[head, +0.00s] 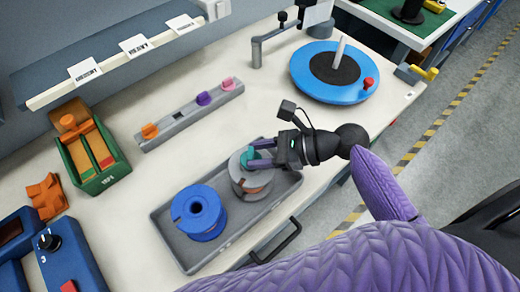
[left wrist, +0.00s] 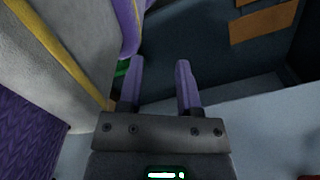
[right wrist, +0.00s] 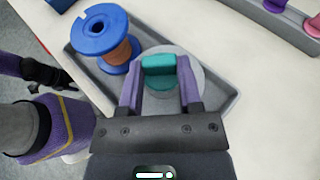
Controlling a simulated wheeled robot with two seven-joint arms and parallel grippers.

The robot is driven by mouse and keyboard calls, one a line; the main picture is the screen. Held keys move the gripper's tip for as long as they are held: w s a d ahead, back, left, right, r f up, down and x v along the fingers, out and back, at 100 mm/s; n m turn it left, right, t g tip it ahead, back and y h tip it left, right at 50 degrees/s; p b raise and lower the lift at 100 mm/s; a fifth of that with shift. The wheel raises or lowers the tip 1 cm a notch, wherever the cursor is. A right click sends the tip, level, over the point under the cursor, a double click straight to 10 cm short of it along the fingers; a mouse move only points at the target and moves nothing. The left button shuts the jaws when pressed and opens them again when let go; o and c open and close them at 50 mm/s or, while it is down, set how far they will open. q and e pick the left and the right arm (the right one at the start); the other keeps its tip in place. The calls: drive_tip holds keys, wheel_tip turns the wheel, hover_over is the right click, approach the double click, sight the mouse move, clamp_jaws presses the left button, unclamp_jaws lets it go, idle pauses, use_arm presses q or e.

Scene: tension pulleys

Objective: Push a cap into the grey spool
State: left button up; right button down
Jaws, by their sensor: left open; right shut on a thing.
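The grey spool (head: 250,184) stands in the right part of the grey tray (head: 166,236), with some copper-coloured winding showing low on its side. In the right wrist view its grey top (right wrist: 206,84) lies under my fingers. A teal cap (right wrist: 158,72) sits between the fingers of my right gripper (head: 258,155), which is shut on it at the top of the spool. How deep the cap sits in the spool is hidden. My left gripper (left wrist: 158,80) is open and empty, away from the spool; it is not in the head view.
A blue spool (head: 199,212) stands beside the grey one in the tray. Behind lies a grey rack with orange (head: 150,131), purple (head: 204,98) and pink (head: 228,83) caps. A blue turntable (head: 322,87) is at the back right, a green box (head: 103,178) at the left.

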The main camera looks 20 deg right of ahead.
use_arm(q)
drive_tip(key=shift+a+r, duration=0.1)
drive_tip(key=shift+r, duration=0.15)
use_arm(e)
drive_tip(key=shift+f, duration=0.1)
use_arm(q)
drive_tip(key=shift+a, duration=0.1)
use_arm(e)
drive_tip(key=shift+p, duration=0.6)
use_arm(q)
drive_tip(key=shift+a+r, duration=0.1)
drive_tip(key=shift+r, duration=0.35)
drive_tip(key=shift+d, duration=0.25)
